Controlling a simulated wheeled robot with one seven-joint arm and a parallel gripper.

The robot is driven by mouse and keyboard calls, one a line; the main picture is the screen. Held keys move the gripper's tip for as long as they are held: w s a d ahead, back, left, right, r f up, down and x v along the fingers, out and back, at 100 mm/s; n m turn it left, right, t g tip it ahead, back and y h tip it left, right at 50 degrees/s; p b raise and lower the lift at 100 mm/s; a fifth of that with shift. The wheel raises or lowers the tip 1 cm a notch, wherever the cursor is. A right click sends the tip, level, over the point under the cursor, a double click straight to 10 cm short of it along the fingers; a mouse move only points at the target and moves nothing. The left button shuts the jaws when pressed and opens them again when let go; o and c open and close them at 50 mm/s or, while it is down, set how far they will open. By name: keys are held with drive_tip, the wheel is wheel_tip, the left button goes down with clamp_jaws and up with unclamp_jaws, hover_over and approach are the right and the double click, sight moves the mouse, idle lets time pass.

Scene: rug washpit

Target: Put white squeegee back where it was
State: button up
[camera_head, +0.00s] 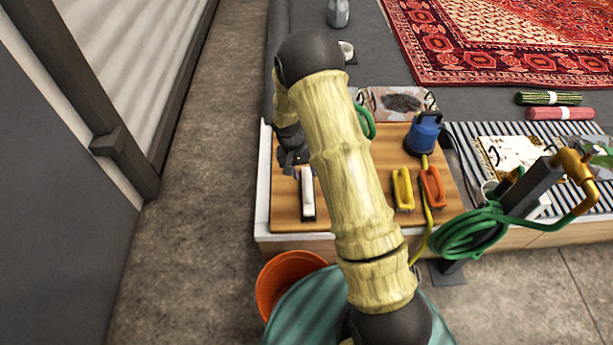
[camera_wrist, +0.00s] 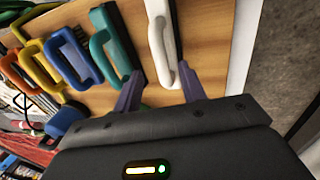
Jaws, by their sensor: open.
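The white squeegee (camera_head: 308,190) lies on the wooden board (camera_head: 285,215), near its left end in the head view. In the wrist view the white squeegee (camera_wrist: 160,32) has a pale handle with a dark strip along it. My gripper (camera_head: 291,160) is low over the board at the squeegee's far end. In the wrist view my gripper (camera_wrist: 159,72) is open, with the near end of the white handle between its two fingers. I cannot tell whether a finger touches it. The left finger is close to a teal-handled tool (camera_wrist: 103,45).
A blue-handled tool (camera_wrist: 70,56) lies beyond the teal one. Yellow (camera_head: 403,190) and orange (camera_head: 432,188) tools lie right of my arm. A blue pump (camera_head: 424,134) and coiled green hose (camera_head: 468,232) are further right. An orange bucket (camera_head: 278,280) stands below the board's front edge.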

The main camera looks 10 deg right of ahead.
drive_tip(key=shift+a+r+p, duration=0.25)
drive_tip(key=shift+r, duration=0.95)
drive_tip(key=shift+a+r+p, duration=0.25)
drive_tip(key=shift+r, duration=0.9)
drive_tip(key=shift+w, duration=0.1)
drive_tip(key=s+d+r+n+t+y, duration=0.2)
drive_tip(key=s+r+t, duration=0.1)
drive_tip(key=s+r, duration=1.4)
drive_tip(key=s, duration=0.3)
drive_tip(key=shift+d, duration=0.2)
drive_tip(key=shift+r, duration=0.2)
